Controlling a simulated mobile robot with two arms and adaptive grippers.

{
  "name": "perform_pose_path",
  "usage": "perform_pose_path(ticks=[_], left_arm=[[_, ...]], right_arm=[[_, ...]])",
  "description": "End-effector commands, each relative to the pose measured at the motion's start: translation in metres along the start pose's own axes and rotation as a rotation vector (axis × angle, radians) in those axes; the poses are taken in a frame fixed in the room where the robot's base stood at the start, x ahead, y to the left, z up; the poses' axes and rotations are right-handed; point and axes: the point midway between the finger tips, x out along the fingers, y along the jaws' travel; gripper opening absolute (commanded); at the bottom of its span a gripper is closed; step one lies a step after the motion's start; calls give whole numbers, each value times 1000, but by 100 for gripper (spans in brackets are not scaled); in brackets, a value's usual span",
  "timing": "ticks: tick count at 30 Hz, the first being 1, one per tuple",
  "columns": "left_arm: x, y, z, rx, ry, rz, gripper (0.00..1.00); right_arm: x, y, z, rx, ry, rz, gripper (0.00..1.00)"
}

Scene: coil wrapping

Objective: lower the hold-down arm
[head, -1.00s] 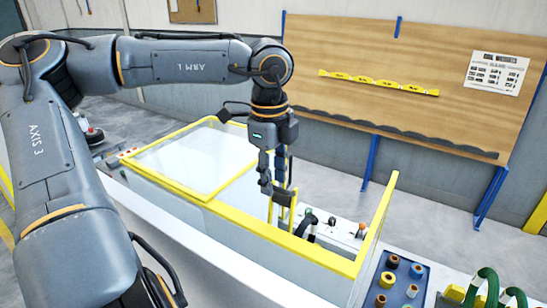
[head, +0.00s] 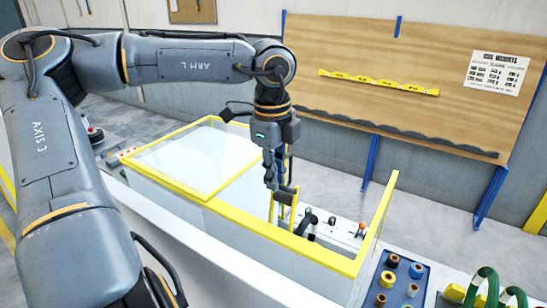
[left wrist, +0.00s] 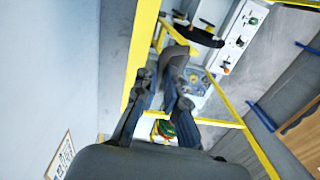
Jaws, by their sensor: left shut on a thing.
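My left gripper (head: 284,190) is over the opening of the machine's yellow-edged guard, fingers pointing down. In the left wrist view the gripper (left wrist: 165,75) shows beside yellow bars. A black curved arm (head: 306,222), which looks like the hold-down arm, stands inside the guard just right of the gripper. It also shows in the left wrist view (left wrist: 195,36), apart from the fingers. My right gripper is not in view.
The clear guard panel (head: 190,160) lies left of the gripper. A yellow frame post (head: 383,215) rises on the right. A white control panel (head: 345,232) with knobs stands behind the black arm. A blue tray (head: 420,275) with small spools lies at the lower right.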

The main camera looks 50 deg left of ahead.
Motion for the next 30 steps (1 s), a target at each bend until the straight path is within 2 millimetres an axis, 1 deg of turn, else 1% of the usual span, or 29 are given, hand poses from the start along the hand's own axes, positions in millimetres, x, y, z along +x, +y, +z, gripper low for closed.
perform_pose_path(ticks=[5, 9, 13, 17, 21, 30], left_arm=[[5, -23, 1, -3, -6, -4, 0], [10, -48, 2, -3, -8, -5, 0], [13, -67, 2, -1, -6, -4, 0], [17, -84, 2, 1, -5, -2, 0], [23, -100, 2, 0, -5, 78, 0], [36, -124, 2, 3, 0, 191, 0]], right_arm=[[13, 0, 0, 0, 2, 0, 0], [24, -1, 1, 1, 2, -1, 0], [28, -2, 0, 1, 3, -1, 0], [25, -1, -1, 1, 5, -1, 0], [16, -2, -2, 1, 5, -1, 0], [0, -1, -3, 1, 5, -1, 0]])
